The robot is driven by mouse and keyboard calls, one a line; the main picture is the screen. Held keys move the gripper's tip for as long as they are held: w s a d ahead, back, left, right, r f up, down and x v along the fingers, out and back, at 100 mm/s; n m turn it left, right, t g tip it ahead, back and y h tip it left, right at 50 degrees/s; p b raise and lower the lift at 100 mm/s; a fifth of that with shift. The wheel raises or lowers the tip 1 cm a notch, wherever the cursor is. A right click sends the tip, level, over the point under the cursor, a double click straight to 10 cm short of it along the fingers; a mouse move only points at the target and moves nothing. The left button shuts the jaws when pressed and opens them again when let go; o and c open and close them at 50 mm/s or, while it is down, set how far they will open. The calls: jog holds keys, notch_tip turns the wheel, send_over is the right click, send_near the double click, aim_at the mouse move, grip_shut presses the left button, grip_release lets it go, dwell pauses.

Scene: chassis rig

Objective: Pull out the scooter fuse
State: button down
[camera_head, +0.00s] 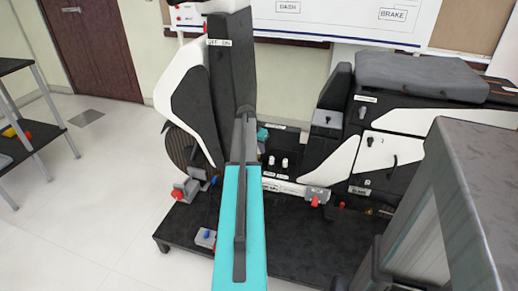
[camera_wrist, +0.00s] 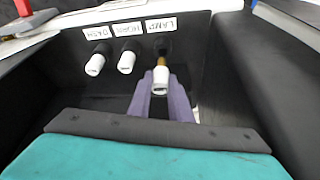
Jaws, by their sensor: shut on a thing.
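In the wrist view, three white fuse caps stand in a row on a dark panel, beside labels that read DASH, HORN and LAMP. The fuse (camera_wrist: 161,80) by the LAMP label (camera_wrist: 161,25) stands farther out than the others, with a brass-coloured stem showing between its cap and the dark socket. My gripper (camera_wrist: 160,92) has its purple fingers on both sides of this cap, shut on it. The HORN fuse (camera_wrist: 127,62) and the DASH fuse (camera_wrist: 96,64) stand free to the left. In the head view, my arm hides the gripper and held fuse.
The panel lies in a recess, with a dark side wall (camera_wrist: 222,60) close on the right. In the head view, a white and black front shield (camera_head: 188,95) stands left of my arm and a grey seat (camera_head: 420,75) is at right. Open floor (camera_head: 90,200) lies left.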

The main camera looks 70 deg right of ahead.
jog(key=shift+r+p, duration=1.35)
jog(key=shift+r, duration=1.1)
